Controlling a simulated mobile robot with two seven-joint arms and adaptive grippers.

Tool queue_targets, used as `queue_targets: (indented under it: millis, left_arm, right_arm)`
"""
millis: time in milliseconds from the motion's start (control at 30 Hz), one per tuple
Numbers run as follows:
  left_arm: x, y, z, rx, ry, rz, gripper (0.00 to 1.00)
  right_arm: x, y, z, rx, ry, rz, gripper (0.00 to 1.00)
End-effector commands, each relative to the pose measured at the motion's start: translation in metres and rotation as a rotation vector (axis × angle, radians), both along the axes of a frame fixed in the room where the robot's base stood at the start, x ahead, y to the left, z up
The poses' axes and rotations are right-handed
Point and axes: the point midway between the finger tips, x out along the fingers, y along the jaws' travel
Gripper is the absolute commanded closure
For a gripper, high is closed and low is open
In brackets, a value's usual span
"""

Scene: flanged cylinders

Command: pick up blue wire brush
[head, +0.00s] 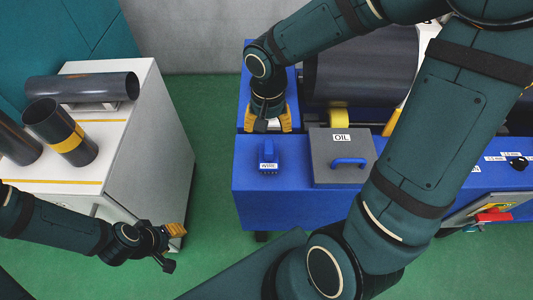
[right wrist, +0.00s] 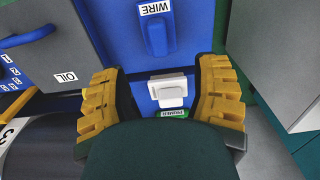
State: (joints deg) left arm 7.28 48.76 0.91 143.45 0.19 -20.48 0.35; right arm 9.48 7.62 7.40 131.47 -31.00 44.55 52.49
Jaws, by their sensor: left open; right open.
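The blue wire brush (head: 267,154) is a small blue block-like handle on the blue bench top, with a white WIRE label beside it. It also shows at the top of the right wrist view (right wrist: 156,36), beyond my fingers. My right gripper (head: 268,122) is open, pointing down at the bench just behind the brush and apart from it. In the right wrist view its yellow-padded fingers (right wrist: 160,100) are spread, with a white block between them in the picture. My left gripper (head: 173,246) is open and empty, low over the green floor beside the white cabinet.
A grey OIL box (head: 341,168) with a blue handle sits right of the brush. A large dark cylinder (head: 360,70) lies behind it. The white block (right wrist: 168,88) has a green label. Dark pipes stand and lie on the white cabinet (head: 150,150). Green floor separates cabinet and bench.

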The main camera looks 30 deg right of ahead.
Motion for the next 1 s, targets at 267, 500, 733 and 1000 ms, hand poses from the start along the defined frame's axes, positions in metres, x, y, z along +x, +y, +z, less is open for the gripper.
queue_targets:
  millis: [267, 500, 733, 1000]
  left_arm:
    - [-0.004, -0.001, -0.015, -0.002, 0.009, -0.007, 0.55]
    - [-0.005, -0.001, -0.018, -0.002, 0.012, -0.009, 0.55]
    - [-0.007, -0.001, -0.029, -0.003, 0.015, -0.012, 0.55]
    - [-0.005, -0.001, -0.033, -0.003, 0.012, -0.011, 0.55]
  right_arm:
    - [0.000, 0.000, -0.053, 0.002, 0.003, 0.001, 0.38]
    - [-0.001, 0.000, -0.068, 0.002, 0.002, 0.002, 0.38]
    - [-0.002, -0.002, -0.101, 0.003, 0.004, 0.003, 0.38]
    - [-0.001, -0.002, -0.116, 0.003, -0.001, 0.002, 0.38]
